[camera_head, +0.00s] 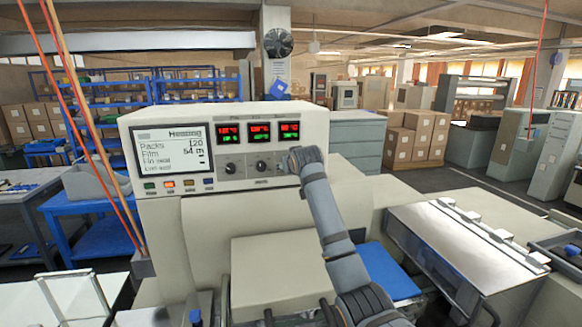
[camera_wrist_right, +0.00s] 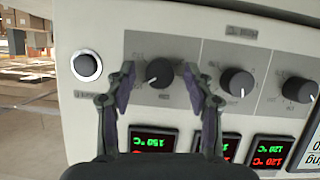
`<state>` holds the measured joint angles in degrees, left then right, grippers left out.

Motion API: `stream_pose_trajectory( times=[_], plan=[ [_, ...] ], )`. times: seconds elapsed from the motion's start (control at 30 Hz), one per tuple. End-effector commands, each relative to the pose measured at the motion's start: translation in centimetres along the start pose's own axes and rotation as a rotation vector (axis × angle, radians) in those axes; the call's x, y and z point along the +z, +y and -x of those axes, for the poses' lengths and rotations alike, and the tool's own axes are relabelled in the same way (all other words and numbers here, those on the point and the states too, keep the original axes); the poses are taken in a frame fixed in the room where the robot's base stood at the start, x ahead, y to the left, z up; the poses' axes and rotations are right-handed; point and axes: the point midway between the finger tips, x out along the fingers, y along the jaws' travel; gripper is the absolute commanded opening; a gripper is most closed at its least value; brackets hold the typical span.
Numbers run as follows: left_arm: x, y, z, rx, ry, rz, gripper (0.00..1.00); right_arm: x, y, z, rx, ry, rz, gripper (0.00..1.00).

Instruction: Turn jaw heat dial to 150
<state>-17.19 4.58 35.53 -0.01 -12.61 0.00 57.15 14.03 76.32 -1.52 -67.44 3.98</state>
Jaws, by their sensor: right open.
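The wrapper's control panel (camera_head: 210,150) carries a row of dark dials under three lit displays. My right gripper (camera_head: 287,161) is at the rightmost dial in the head view, and the arm's end hides that dial there. In the right wrist view, which is turned upside down, my right gripper (camera_wrist_right: 159,76) is open, with one finger on each side of this dial (camera_wrist_right: 160,72). Finger contact with the dial cannot be told. The display by this dial (camera_wrist_right: 153,141) seems to show 150 °C in green. The dial labels are too small to read. My left gripper is not in view.
Two other dials (camera_wrist_right: 236,81) (camera_wrist_right: 299,89) sit beside the one between my fingers, and a round black button (camera_wrist_right: 87,65) is on the other side. A large status screen (camera_head: 172,149) is at the panel's left. Orange cables (camera_head: 88,115) hang at the left.

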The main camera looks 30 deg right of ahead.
Motion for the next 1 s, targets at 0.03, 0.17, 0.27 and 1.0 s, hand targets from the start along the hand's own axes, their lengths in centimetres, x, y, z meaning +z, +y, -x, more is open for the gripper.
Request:
stream_pose_trajectory(
  times=[0.03,0.17,0.27,1.0],
  plan=[
    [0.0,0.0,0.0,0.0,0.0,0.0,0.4,-0.1,0.0,0.0,0.0,0.002,0.0,0.53],
    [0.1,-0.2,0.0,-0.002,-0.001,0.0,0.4,-0.2,0.1,0.4,0.001,0.005,0.0,0.53],
    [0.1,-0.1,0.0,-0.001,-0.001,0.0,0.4,-0.3,0.1,1.6,0.001,0.007,0.0,0.53],
    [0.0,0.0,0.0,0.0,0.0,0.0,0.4,0.0,0.0,12.1,0.001,0.0,0.0,0.53]
  ],
)
